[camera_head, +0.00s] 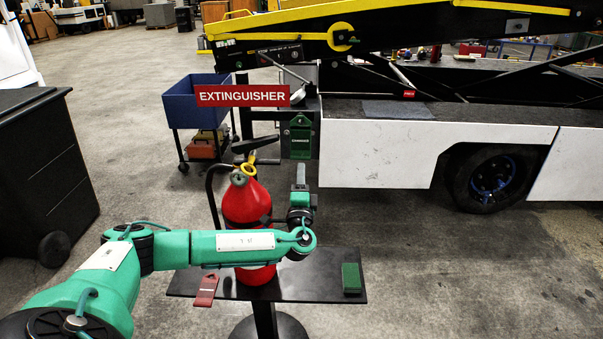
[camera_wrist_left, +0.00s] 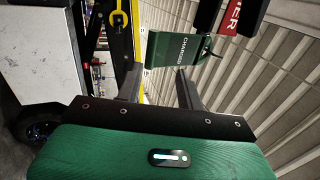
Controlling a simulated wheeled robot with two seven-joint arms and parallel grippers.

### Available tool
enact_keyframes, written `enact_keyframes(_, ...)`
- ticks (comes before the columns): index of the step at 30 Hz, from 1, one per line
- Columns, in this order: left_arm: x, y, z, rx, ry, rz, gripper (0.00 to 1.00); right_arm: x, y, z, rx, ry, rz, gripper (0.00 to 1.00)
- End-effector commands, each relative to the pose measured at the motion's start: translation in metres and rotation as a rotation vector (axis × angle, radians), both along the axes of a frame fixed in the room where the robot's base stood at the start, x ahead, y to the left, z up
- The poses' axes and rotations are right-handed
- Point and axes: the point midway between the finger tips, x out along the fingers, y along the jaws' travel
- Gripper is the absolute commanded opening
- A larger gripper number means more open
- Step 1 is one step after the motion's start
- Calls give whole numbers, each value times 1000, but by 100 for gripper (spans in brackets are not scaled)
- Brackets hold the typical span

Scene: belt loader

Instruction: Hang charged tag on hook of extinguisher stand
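The green charged tag (camera_head: 301,138) hangs upright below the right end of the red EXTINGUISHER sign (camera_head: 243,96). In the left wrist view the tag (camera_wrist_left: 168,49) lies beyond my fingertips, with a thin dark hook (camera_wrist_left: 209,47) at its top end; the exact contact there is too small to tell. My left gripper (camera_head: 300,172) is just below the tag in the head view. Its fingers (camera_wrist_left: 159,75) stand apart with nothing seen between them. The red extinguisher (camera_head: 246,205) stands upright on the black stand shelf (camera_head: 310,284), partly hidden by my left arm. My right gripper is not in view.
A red tag (camera_head: 206,290) lies at the shelf's left front, and a green block (camera_head: 351,278) sits at its right. A blue cart (camera_head: 190,105) stands behind. The belt loader (camera_head: 375,155) fills the back right. Floor at front right is clear.

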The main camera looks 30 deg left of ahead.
Motion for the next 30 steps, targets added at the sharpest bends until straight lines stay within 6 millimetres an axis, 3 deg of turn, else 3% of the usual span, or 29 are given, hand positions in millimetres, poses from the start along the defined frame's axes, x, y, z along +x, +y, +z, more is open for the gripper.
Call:
enact_keyframes(4,-28,-17,-20,-2,3,-2,38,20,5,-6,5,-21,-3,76)
enact_keyframes(13,-73,-45,-40,-1,1,-1,38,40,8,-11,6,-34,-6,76)
enact_keyframes(26,-88,-54,-45,-6,2,-1,38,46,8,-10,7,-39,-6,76)
enact_keyframes(30,-96,-66,-63,-92,55,-1,38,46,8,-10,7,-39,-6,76)
